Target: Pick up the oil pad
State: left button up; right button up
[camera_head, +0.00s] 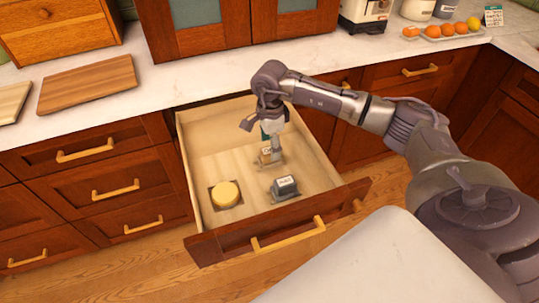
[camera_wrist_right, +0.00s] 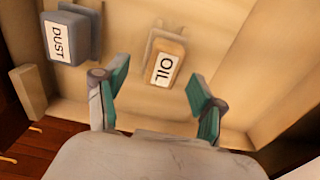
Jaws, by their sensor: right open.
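The oil pad (camera_wrist_right: 164,62) is a tan block with a white label reading OIL, lying in the open drawer. In the head view the oil pad (camera_head: 265,158) is partly covered by my right gripper (camera_head: 272,142). In the right wrist view my right gripper (camera_wrist_right: 158,87) is open and empty, its two teal-lined fingers apart, with the oil pad ahead and between their lines. I cannot tell how high the fingertips are above the drawer floor. My left gripper is not in view.
The open drawer (camera_head: 178,140) also holds a grey block labelled DUST (camera_head: 285,188), which shows in the wrist view (camera_wrist_right: 67,38), and a round yellow piece (camera_head: 225,195) on a dark square. The drawer's walls surround them. A wooden board (camera_head: 88,82) lies on the counter.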

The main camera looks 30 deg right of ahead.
aim_at(269, 150)
jog(key=f, duration=0.4)
jog(key=shift+w, duration=0.25)
jog(key=c, duration=1.2)
